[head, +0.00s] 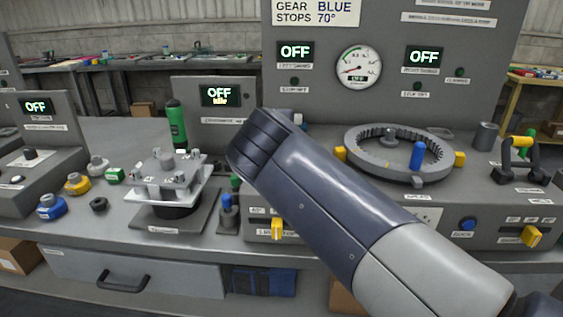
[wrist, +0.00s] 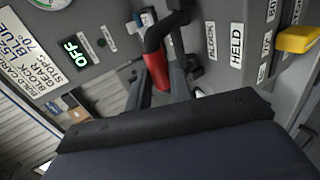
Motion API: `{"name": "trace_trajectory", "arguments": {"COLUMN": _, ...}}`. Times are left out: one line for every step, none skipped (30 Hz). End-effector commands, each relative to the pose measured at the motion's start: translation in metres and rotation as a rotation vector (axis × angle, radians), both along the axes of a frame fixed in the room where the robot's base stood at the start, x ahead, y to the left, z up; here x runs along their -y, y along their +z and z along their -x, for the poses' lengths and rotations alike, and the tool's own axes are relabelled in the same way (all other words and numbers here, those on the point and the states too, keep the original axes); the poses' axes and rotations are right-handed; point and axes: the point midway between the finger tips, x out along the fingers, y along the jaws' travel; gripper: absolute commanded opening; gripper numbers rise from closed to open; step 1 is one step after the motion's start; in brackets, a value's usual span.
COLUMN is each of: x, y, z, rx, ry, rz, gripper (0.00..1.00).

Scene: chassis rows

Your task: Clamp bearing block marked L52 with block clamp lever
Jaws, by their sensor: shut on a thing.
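In the wrist view, the clamp lever (wrist: 155,72) has a black bent arm and a red grip. My gripper (wrist: 163,75) is shut on this red grip, with a dark finger on each side of it. Labels reading BLOCK and HELD (wrist: 236,45) are on the panel to the right of the lever. In the head view, my arm hides the gripper and the lever. I cannot make out a bearing block marked L52 in either view; the space behind my arm is hidden.
A ring fixture (head: 354,158) with a blue peg (head: 417,155) stands right of my arm. Left are a plate fixture (head: 146,196) and a green bottle (head: 176,124). A yellow lever (wrist: 297,39) shows in the wrist view.

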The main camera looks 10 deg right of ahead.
Motion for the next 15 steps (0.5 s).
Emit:
{"name": "trace_trajectory", "arguments": {"x": -0.0006, "y": -0.0085, "z": 0.0018, "rx": 0.015, "ry": 0.0, "rz": 0.006, "gripper": 0.0}}
{"name": "trace_trajectory", "arguments": {"x": -0.0007, "y": -0.0085, "z": 0.0025, "rx": 0.025, "ry": 0.0, "rz": 0.009, "gripper": 0.0}}
{"name": "trace_trajectory", "arguments": {"x": -0.0011, "y": -0.0088, "z": 0.0034, "rx": 0.037, "ry": 0.0, "rz": 0.012, "gripper": 0.0}}
{"name": "trace_trajectory", "arguments": {"x": -0.0012, "y": -0.0089, "z": 0.004, "rx": 0.046, "ry": 0.0, "rz": 0.015, "gripper": 0.0}}
{"name": "trace_trajectory", "arguments": {"x": -0.0012, "y": -0.0089, "z": 0.0046, "rx": 0.053, "ry": 0.0, "rz": 0.019, "gripper": 0.0}}
{"name": "trace_trajectory", "arguments": {"x": -0.0013, "y": -0.0092, "z": 0.0051, "rx": 0.062, "ry": -0.001, "rz": 0.02, "gripper": 0.0}}
{"name": "trace_trajectory", "arguments": {"x": -0.0014, "y": -0.0093, "z": 0.0055, "rx": 0.067, "ry": -0.001, "rz": 0.024, "gripper": 0.0}}
{"name": "trace_trajectory", "arguments": {"x": -0.0015, "y": -0.0092, "z": 0.0058, "rx": 0.073, "ry": -0.001, "rz": 0.025, "gripper": 0.0}}
{"name": "trace_trajectory", "arguments": {"x": -0.0016, "y": -0.0092, "z": 0.0062, "rx": 0.08, "ry": -0.002, "rz": 0.027, "gripper": 0.0}}
{"name": "trace_trajectory", "arguments": {"x": -0.0017, "y": -0.0093, "z": 0.0065, "rx": 0.083, "ry": -0.002, "rz": 0.028, "gripper": 0.0}}
{"name": "trace_trajectory", "arguments": {"x": -0.0018, "y": -0.0091, "z": 0.0068, "rx": 0.087, "ry": -0.002, "rz": 0.029, "gripper": 0.0}}
{"name": "trace_trajectory", "arguments": {"x": -0.0019, "y": -0.009, "z": 0.007, "rx": 0.091, "ry": -0.003, "rz": 0.031, "gripper": 0.0}}
{"name": "trace_trajectory", "arguments": {"x": -0.0019, "y": -0.0089, "z": 0.0072, "rx": 0.094, "ry": -0.002, "rz": 0.033, "gripper": 0.0}}
{"name": "trace_trajectory", "arguments": {"x": -0.0018, "y": -0.0088, "z": 0.0073, "rx": 0.095, "ry": -0.002, "rz": 0.033, "gripper": 0.0}}
{"name": "trace_trajectory", "arguments": {"x": -0.0019, "y": -0.0086, "z": 0.0074, "rx": 0.097, "ry": -0.002, "rz": 0.034, "gripper": 0.0}}
